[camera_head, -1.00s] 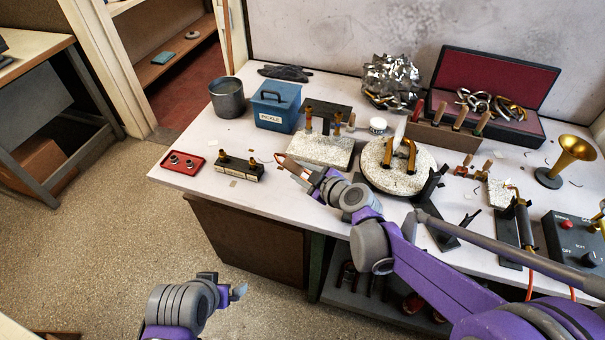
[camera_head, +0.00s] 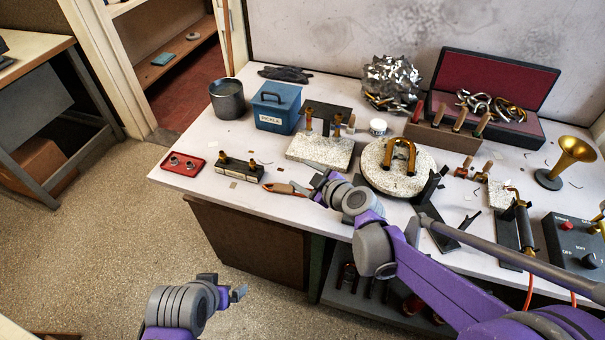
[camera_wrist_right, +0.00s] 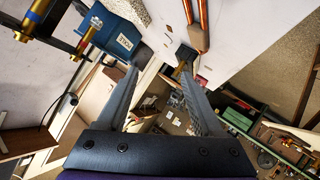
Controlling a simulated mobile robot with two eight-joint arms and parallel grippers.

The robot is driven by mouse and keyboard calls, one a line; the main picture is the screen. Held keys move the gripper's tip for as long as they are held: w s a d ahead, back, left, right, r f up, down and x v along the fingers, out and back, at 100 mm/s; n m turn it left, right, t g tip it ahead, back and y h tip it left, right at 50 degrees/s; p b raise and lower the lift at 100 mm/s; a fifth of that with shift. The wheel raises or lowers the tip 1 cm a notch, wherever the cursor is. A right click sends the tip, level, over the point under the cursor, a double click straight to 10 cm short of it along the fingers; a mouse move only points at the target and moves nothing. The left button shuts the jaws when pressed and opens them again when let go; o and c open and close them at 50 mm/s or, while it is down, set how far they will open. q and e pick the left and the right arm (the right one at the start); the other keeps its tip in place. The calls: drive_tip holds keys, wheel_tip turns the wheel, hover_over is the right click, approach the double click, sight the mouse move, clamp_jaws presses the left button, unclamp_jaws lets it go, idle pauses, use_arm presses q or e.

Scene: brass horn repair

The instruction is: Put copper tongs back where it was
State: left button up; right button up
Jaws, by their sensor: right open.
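The copper tongs (camera_head: 284,188) lie on the white bench top near its front edge, just right of the small dark block with brass fittings. In the right wrist view, the tongs (camera_wrist_right: 197,28) show at the top, beyond the right fingertip and not between the fingers. My right gripper (camera_head: 314,185) is low over the bench at the right end of the tongs. In the wrist view, its fingers (camera_wrist_right: 160,78) are spread with nothing between them. My left gripper (camera_head: 238,292) is over the floor in front of the bench; its jaws are unclear.
Near the tongs are the dark block (camera_head: 238,170), a red tray (camera_head: 183,164) and a speckled slab (camera_head: 320,152) with brass parts. A blue pickle box (camera_head: 275,106) and grey pot (camera_head: 228,98) stand behind. A round speckled slab (camera_head: 380,182) is right of the gripper.

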drive_tip(key=p+v, duration=0.1)
drive_tip(key=v, duration=1)
drive_tip(key=s+d+f+m+g+h, duration=0.2)
drive_tip(key=s+d+f+m+h, duration=0.2)
drive_tip(key=s, duration=0.5)
drive_tip(key=s+d+f+m+g+h, duration=0.3)
drive_tip(key=s+d+f+m, duration=0.1)
drive_tip(key=s+d+m, duration=0.3)
drive_tip(key=s+m, duration=0.2)
drive_tip(key=s, duration=0.1)
drive_tip(key=shift+s+d+m+h, duration=0.25)
drive_tip(key=shift+d+m+h, duration=0.15)
